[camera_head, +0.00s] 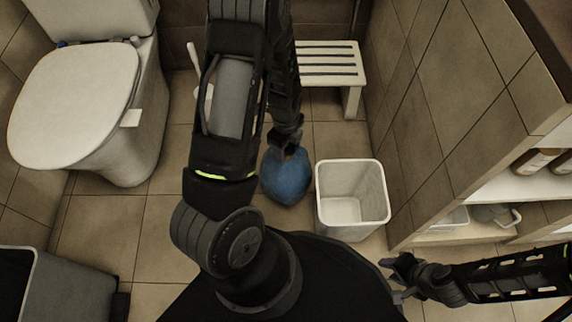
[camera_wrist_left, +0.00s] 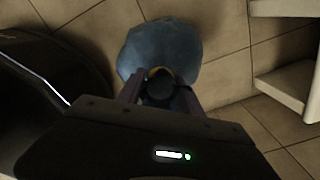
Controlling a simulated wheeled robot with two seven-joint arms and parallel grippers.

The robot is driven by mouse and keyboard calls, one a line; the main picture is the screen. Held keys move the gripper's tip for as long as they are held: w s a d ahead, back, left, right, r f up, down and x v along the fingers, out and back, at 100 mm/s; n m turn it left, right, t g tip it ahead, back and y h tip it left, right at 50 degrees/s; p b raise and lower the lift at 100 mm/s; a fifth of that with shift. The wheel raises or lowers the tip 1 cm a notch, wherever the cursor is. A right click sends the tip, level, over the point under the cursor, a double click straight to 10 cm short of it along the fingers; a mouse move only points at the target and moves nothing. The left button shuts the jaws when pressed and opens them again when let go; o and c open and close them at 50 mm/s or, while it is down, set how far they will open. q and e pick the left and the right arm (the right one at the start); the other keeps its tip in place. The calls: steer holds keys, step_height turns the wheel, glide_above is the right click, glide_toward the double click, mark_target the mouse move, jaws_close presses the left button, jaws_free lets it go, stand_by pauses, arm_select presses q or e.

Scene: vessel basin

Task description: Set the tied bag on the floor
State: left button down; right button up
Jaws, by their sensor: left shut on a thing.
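The blue tied bag (camera_head: 287,178) hangs below my left gripper (camera_head: 286,143), just left of the white bin. My left gripper is shut on the top of the bag. In the left wrist view, the bag (camera_wrist_left: 163,48) bulges out beyond the fingers (camera_wrist_left: 160,90), with its neck between them. The bag is low over the tiled floor (camera_head: 155,225); I cannot tell whether it touches it. My right gripper (camera_head: 394,279) is at the lower right, empty, with its fingers apart.
An empty white bin (camera_head: 352,218) stands right beside the bag. A white slatted stool (camera_head: 330,62) is behind, and a toilet (camera_head: 75,100) at the left. A grey bin (camera_head: 80,285) is at the lower left. Shelves (camera_head: 520,185) stand at the right. Floor tiles left of my arm are clear.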

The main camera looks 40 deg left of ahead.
mark_target(286, 161)
arm_select(q)
steer(key=shift+f+b, duration=0.3)
steer(key=shift+f, duration=1.3)
arm_select(e)
steer(key=shift+w+f, duration=0.15)
steer(key=shift+f, duration=0.55)
